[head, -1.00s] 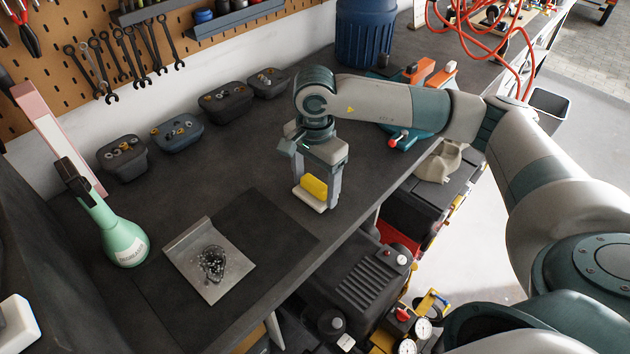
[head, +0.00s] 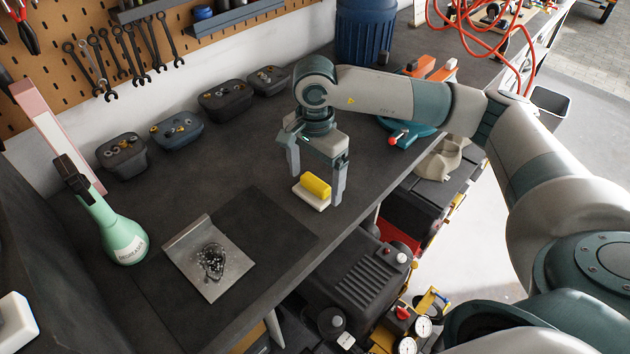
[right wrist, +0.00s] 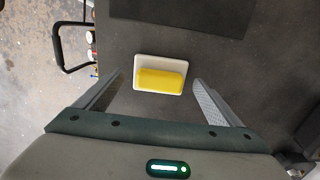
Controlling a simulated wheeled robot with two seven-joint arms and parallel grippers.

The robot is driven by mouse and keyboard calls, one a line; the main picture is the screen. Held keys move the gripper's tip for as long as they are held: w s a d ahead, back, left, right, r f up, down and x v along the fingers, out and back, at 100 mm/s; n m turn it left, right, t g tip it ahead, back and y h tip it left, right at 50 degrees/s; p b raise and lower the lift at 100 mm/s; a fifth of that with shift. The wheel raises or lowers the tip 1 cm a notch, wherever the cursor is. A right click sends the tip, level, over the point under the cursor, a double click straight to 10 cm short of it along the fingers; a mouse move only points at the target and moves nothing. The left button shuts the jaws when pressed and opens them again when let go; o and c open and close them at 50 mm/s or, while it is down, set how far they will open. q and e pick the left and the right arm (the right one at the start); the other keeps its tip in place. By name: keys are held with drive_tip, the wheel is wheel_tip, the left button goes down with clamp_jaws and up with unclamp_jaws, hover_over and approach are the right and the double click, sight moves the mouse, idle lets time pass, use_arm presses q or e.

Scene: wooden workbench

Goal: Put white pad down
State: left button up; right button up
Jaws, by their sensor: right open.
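The white pad (head: 310,199) with a yellow block-like top (head: 316,185) lies on the dark workbench near its front edge. My right gripper (head: 315,190) is open around it, one finger on each side, apart from it. In the right wrist view the white pad (right wrist: 137,62) lies between and beyond the open fingertips (right wrist: 158,82), with a gap on both sides. A white object (head: 15,325) shows at the lower left edge of the head view; I cannot tell if it is part of my left gripper.
A green spray bottle (head: 122,238) stands further left. Several small bins (head: 178,131) line the wall. Bare bench lies behind the pad.

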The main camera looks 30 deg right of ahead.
sight(315, 181)
wheel_tip(315, 181, up, 11)
drive_tip(key=b, duration=0.2)
drive_tip(key=shift+b, duration=0.4)
drive_tip(key=shift+s+f, duration=0.1)
drive_tip(key=shift+f, duration=0.05)
idle(0.4)
